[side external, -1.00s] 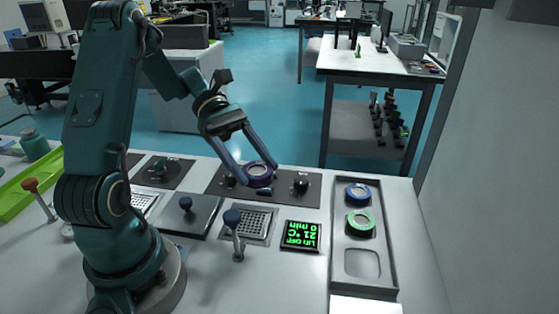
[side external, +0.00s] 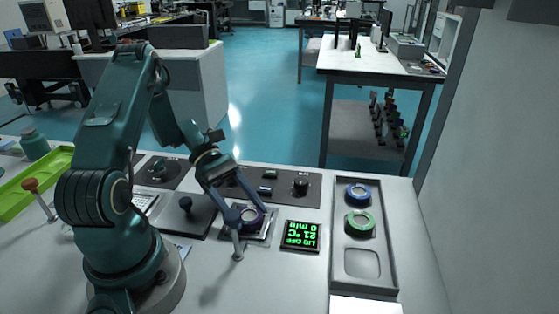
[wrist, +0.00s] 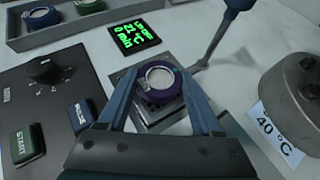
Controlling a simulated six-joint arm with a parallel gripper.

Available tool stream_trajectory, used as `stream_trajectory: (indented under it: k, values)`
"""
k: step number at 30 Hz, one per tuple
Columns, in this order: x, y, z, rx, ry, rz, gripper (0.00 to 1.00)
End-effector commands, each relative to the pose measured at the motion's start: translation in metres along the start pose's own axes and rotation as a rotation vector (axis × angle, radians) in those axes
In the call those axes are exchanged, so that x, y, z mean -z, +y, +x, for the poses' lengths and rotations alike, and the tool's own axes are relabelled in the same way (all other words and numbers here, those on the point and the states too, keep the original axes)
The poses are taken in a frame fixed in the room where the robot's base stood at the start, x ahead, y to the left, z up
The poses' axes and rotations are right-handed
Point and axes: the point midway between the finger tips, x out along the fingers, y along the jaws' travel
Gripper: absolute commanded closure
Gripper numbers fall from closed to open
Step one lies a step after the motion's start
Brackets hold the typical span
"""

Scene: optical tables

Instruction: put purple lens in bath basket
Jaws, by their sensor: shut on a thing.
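The purple lens (side external: 250,216) is a ring with clear glass, over the metal mesh basket set in the bench. In the wrist view the lens (wrist: 159,84) sits between the two blue fingers of my gripper (wrist: 160,90), which is shut on it. My gripper (side external: 246,213) also shows in the side view, reaching down at the basket. The bath basket (side external: 262,234) shows around the lens as a square metal frame, and in the wrist view (wrist: 146,118) below the lens. I cannot tell whether the lens touches the mesh.
A blue-knobbed lever (side external: 236,245) stands right by the basket. A lit display (side external: 301,236) reads 21 °C and 0 min. A grey tray (side external: 364,287) holds a blue ring (side external: 358,194) and a green ring (side external: 360,223). A control panel with a black knob (side external: 300,187) lies behind.

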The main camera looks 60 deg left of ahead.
Motion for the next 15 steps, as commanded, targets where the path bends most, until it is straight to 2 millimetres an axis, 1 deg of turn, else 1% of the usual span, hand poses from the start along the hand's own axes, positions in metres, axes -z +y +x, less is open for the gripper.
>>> stream_trajectory:
  k: [9,10,12,15]
  values:
    - [0.002,0.0002,0.0011,0.0,0.0,0.0,0.9]
    - [0.0021,0.0002,0.001,-0.001,0.001,0.0,0.26]
    - [0.0019,0.0003,0.0008,-0.001,0.001,0.0,0.04]
    - [0.0018,0.0002,0.0008,-0.001,0.0,0.0,0.04]
